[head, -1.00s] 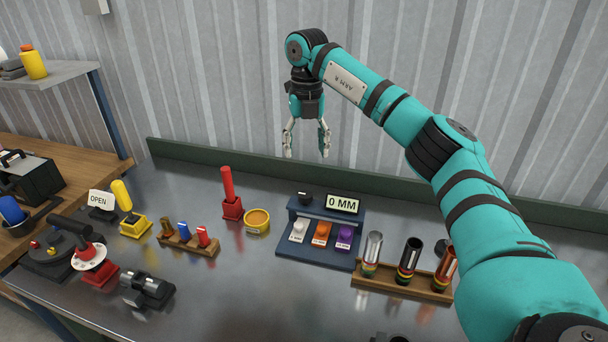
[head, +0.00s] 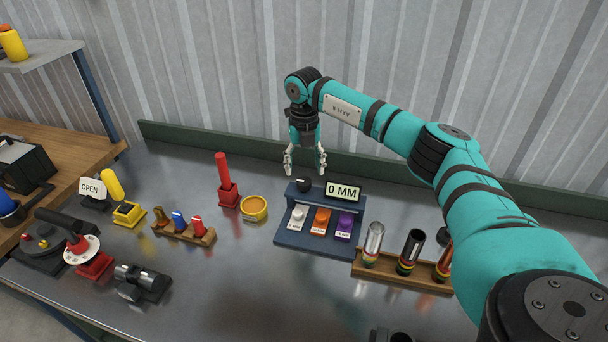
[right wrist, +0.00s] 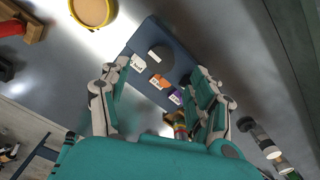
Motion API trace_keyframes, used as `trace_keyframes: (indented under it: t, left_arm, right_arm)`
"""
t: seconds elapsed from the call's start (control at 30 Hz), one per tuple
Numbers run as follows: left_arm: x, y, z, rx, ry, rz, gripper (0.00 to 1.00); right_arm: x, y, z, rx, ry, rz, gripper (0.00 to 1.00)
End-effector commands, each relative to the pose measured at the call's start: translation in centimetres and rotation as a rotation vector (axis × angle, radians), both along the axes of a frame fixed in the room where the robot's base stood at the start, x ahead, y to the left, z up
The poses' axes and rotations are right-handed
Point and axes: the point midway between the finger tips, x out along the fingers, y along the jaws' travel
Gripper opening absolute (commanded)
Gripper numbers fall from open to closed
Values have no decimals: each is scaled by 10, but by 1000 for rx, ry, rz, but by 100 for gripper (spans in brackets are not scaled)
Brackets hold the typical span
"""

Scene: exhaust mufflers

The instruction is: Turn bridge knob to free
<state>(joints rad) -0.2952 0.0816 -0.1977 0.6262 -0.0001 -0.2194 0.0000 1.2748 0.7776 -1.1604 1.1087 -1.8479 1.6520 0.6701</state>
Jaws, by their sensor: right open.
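The bridge knob (head: 304,185) is a dark round knob on the raised back bar of a blue stand (head: 290,239). In the right wrist view the knob (right wrist: 160,57) shows from above as a dark disc with a small pale mark. A display (head: 343,191) beside it reads "0 MM". White, orange and purple labelled pieces sit below on the stand. My right gripper (head: 305,171) points down just above the knob, open and empty. In the right wrist view its fingers (right wrist: 162,75) are spread to either side of the knob's line. My left gripper is out of view.
A wooden rack with metal tubes (head: 414,251) stands right of the stand. A yellow cup (head: 254,208) and a red post (head: 224,177) stand to its left. A rack of coloured tags (head: 178,222) is further left. The front middle of the metal table is clear.

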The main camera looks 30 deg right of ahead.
Motion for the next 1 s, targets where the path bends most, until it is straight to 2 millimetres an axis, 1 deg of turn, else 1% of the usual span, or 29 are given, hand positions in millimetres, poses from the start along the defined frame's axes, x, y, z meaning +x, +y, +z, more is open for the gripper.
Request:
trace_keyframes:
  t: [0.03, 0.1, 0.2, 0.3, 0.5, 0.67, 0.77, 1.0]
  left_arm:
    - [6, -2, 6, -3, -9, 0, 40]
    - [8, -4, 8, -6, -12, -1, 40]
    - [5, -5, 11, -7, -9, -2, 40]
    - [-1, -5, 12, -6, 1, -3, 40]
    - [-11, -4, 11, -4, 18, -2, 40]
    - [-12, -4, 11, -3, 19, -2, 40]
    - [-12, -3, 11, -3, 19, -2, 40]
    - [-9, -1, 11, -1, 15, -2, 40]
  right_arm:
    - [-1, 0, -9, 0, 4, 0, 63]
    - [-1, 0, -21, -1, 4, 0, 63]
    - [0, 0, -35, 0, 3, 0, 63]
    - [0, 0, -43, 1, 2, 1, 63]
    - [0, 0, -50, 0, 0, 1, 63]
    - [0, 0, -50, 0, 0, 1, 63]
    - [0, 0, -50, 0, 0, 1, 51]
    - [0, 0, -49, 0, 0, 1, 20]
